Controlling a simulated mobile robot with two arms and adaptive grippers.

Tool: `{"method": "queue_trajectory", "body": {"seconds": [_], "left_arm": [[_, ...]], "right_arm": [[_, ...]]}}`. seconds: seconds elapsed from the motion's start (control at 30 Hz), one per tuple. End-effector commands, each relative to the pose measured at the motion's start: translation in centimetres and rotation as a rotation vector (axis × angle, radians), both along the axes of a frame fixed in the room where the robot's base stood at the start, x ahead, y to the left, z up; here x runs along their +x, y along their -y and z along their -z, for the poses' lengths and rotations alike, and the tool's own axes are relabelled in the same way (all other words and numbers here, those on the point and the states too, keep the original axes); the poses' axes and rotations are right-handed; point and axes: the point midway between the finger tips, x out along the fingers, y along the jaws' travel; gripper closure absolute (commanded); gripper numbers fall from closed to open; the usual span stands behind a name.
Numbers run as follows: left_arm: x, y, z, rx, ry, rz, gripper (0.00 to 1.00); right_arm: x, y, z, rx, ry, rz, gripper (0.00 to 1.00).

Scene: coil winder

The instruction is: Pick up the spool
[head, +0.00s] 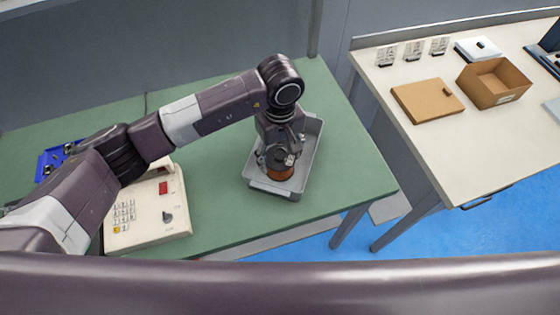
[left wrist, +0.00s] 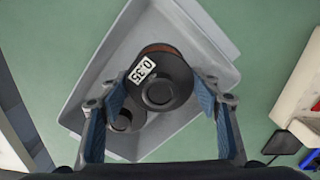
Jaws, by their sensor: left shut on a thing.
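The spool (head: 279,174) has copper-orange winding and a dark flange, and it is in the grey tray (head: 263,187) on the green bench. In the left wrist view the spool (left wrist: 160,82) shows its black end with a white "0.35" label. My left gripper (head: 280,158) points down over the tray, with its fingers on either side of the spool. In the left wrist view my left gripper (left wrist: 160,88) is shut on it. A second dark round spool (left wrist: 124,121) lies in the tray, partly hidden by a finger. Whether the held spool touches the tray floor is unclear. My right gripper is out of view.
A beige machine with a keypad (head: 150,212) stands left of the tray, partly under my left arm. A blue tray (head: 56,158) is farther left. The green bench is clear behind the tray.

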Motion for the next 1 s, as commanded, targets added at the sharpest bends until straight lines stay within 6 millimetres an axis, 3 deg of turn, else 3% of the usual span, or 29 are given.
{"method": "queue_trajectory", "body": {"seconds": [0.6,0.8,1.0], "left_arm": [[0.1,0.1,-14.3,-0.002,0.007,0.001,0.88],[0.1,0.0,-16.7,-0.002,0.003,0.000,0.88],[0.0,0.0,-17.4,0.000,0.002,0.000,0.88]], "right_arm": [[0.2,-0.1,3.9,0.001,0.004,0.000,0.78],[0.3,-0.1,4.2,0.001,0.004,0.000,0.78],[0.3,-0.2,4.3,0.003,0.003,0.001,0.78]]}}
